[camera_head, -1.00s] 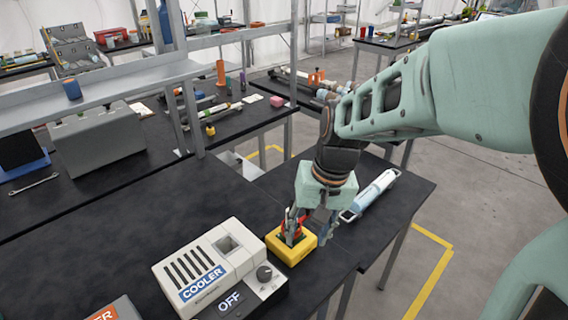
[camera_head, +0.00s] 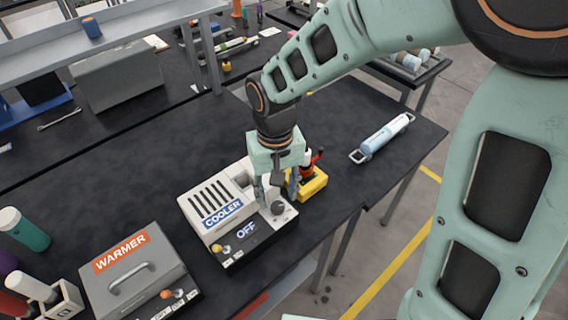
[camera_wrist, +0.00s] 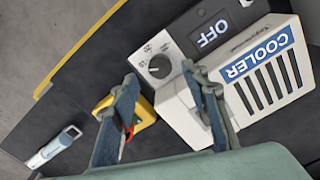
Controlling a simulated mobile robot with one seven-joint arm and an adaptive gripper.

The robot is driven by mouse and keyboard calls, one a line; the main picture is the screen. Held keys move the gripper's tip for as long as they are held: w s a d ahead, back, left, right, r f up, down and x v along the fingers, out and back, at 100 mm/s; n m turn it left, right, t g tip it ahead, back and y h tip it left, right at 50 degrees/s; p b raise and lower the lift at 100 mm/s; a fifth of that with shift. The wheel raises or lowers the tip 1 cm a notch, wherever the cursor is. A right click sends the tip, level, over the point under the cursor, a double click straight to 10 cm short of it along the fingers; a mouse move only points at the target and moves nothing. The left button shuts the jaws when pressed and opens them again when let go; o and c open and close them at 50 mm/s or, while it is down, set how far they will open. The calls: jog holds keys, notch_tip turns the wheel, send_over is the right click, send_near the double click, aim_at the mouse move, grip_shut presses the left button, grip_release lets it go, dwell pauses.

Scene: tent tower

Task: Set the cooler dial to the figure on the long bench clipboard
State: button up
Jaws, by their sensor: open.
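The cooler (camera_head: 212,205) is a white box with a vented top and a blue COOLER label, on the black bench. Its display (camera_head: 247,230) reads OFF. Its dark round dial (camera_head: 278,208) is at the front right corner; in the wrist view the dial (camera_wrist: 160,66) has small figures beside it, too small to read surely. My gripper (camera_head: 276,204) is open and empty above the dial end of the cooler. In the wrist view its fingers (camera_wrist: 168,84) spread to either side of the dial. I cannot make out the long bench clipboard for certain.
A yellow box (camera_head: 314,184) with a red part stands close right of the cooler. A grey WARMER (camera_head: 135,275) stands at left front. A light blue cylinder with handles (camera_head: 384,136) lies right. Bench behind the cooler is clear.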

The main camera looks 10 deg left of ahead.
aim_at(278, 205)
jog(key=shift+f, duration=1.9)
grip_shut()
